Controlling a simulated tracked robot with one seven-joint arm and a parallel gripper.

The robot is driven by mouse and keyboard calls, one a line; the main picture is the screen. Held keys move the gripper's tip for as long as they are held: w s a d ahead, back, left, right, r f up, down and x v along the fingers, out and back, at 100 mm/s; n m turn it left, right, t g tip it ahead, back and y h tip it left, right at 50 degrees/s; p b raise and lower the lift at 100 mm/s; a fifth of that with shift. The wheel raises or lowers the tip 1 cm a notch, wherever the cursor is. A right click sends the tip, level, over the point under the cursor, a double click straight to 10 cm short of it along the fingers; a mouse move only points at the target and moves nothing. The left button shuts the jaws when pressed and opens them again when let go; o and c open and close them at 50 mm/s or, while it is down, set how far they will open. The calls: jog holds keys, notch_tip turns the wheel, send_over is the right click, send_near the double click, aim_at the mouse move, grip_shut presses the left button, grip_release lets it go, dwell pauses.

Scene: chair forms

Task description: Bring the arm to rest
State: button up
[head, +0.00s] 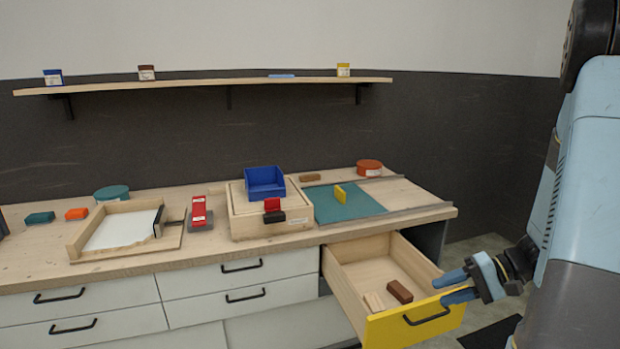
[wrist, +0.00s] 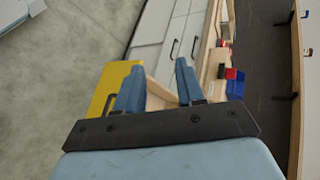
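In the wrist view my gripper (wrist: 157,85) also shows both fingers apart, with the yellow drawer front (wrist: 103,90) to the left of and behind the left finger.
The worktop (head: 200,256) carries a blue bin (head: 265,182), a wooden box (head: 250,226), a green board (head: 345,204) and a white tray (head: 122,230). A shelf (head: 205,82) runs above.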

jog(key=s+a+r+n+t+h, duration=0.1)
jog(key=s+a+r+h, duration=0.1)
jog(key=s+r+h, duration=0.2)
jog(key=s+a+r+n+t+h, duration=0.1)
jog(key=s+a+r+h, duration=0.2)
jog(key=r, duration=0.7)
jog(key=s+a+r+n+t+h, duration=0.1)
jog(key=s+a+r+h, duration=0.1)
jog(key=s+r+h, duration=0.2)
notch_tip(320, 180, up, 3)
jog(key=shift+s+a+r+n+t+h, duration=0.2)
jog(key=shift+s+a+n+t+h, duration=0.15)
jog(key=shift+s, duration=0.35)
